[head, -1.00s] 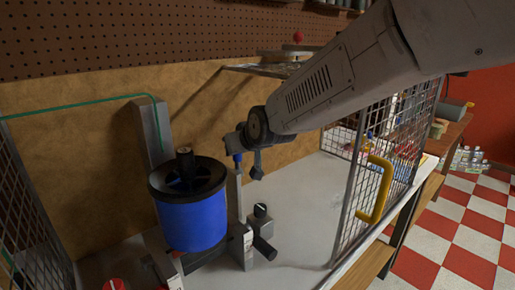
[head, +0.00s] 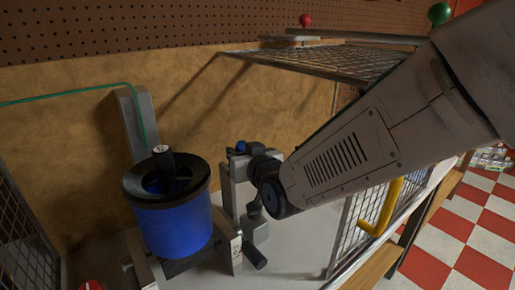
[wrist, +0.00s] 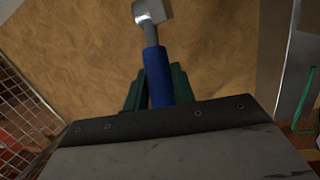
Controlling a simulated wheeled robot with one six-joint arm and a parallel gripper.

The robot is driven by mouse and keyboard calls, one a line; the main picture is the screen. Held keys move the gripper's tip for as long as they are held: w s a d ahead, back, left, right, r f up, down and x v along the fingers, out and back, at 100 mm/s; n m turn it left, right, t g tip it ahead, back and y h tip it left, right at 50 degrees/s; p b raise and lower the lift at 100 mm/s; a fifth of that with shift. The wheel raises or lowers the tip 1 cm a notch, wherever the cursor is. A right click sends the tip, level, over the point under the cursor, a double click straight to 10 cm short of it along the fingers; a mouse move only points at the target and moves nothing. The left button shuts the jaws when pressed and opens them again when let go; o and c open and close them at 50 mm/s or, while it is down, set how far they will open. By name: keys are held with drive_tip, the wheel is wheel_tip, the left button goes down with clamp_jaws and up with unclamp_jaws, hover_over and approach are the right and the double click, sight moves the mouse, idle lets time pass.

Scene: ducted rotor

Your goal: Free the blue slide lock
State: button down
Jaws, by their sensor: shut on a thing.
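The blue slide lock is a blue cylindrical grip (wrist: 155,75) on a thin grey rod in the wrist view. A pale metal end piece (wrist: 150,12) shows at the rod's far end. My gripper (wrist: 157,90) has its dark green fingers on both sides of the blue grip and is shut on it. In the head view a small blue end (head: 241,146) shows at my gripper (head: 255,152), above a grey upright bracket (head: 227,205). My wrist hides part of the bracket. The ducted rotor, a blue drum (head: 172,230) with a black rim, stands left of the bracket.
A black lever (head: 254,256) sticks out low beside the drum. A mesh side panel with a yellow handle (head: 382,208) stands at right. A grey post (head: 138,130) with a green line stands behind the drum.

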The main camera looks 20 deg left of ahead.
drive_tip(key=shift+d+f, duration=0.1)
drive_tip(key=shift+f, duration=0.1)
drive_tip(key=c, duration=1.2)
unclamp_jaws()
drive_tip(key=shift+r, duration=0.1)
drive_tip(key=shift+o, duration=0.2)
drive_tip(key=shift+s, duration=0.1)
drive_tip(key=v, duration=0.7)
drive_tip(key=shift+s+d, duration=0.25)
drive_tip(key=shift+d, duration=0.05)
